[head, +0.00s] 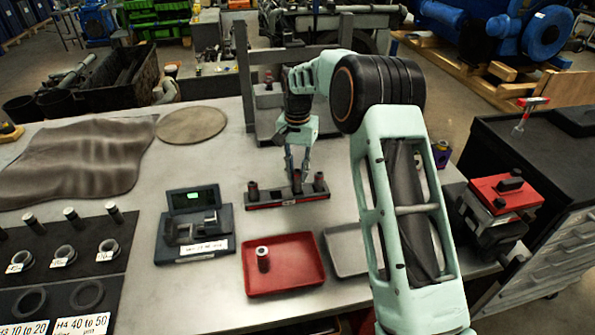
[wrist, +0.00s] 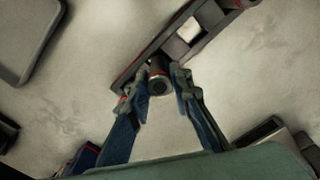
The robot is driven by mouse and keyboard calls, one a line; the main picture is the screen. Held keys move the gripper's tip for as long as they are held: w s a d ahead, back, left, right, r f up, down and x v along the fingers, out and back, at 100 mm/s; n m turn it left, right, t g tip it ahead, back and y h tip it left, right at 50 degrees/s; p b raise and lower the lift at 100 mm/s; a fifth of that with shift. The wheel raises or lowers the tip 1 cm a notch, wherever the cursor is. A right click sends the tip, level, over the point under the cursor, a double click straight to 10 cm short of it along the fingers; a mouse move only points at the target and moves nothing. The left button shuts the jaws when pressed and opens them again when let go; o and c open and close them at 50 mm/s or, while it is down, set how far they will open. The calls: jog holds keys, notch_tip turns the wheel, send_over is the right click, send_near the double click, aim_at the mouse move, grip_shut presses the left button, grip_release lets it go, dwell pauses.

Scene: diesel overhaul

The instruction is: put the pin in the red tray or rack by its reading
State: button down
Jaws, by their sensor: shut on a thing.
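My gripper (head: 296,172) is over the middle of a dark rack (head: 276,202) with a red front edge. It is shut on a dark pin (head: 297,182), which shows end-on between the fingertips in the wrist view (wrist: 160,83). The pin is at the rack; whether its lower end is seated there I cannot tell. Other pins stand at the rack's left (head: 253,192) and right (head: 319,182). The red tray (head: 305,277) lies in front of the rack with one pin (head: 263,258) upright in it. The measuring device (head: 195,235) has a lit green display (head: 193,196), too small to read.
A grey tray (head: 343,262) lies right of the red tray, partly behind my arm. At left a dark board (head: 60,250) holds pins and rings with labels. A grey frame (head: 243,75) stands behind the rack. Bare table lies between device and rack.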

jog(key=shift+f, duration=0.2)
jog(key=shift+f+b, duration=0.3)
jog(key=shift+f, duration=0.05)
jog(key=shift+f, duration=0.1)
jog(key=shift+f+b, duration=0.3)
jog(key=shift+f, duration=0.15)
dwell(0.3)
jog(key=c, duration=1.7)
grip_release()
jog(key=shift+o, duration=0.8)
jog(key=shift+o, duration=1.4)
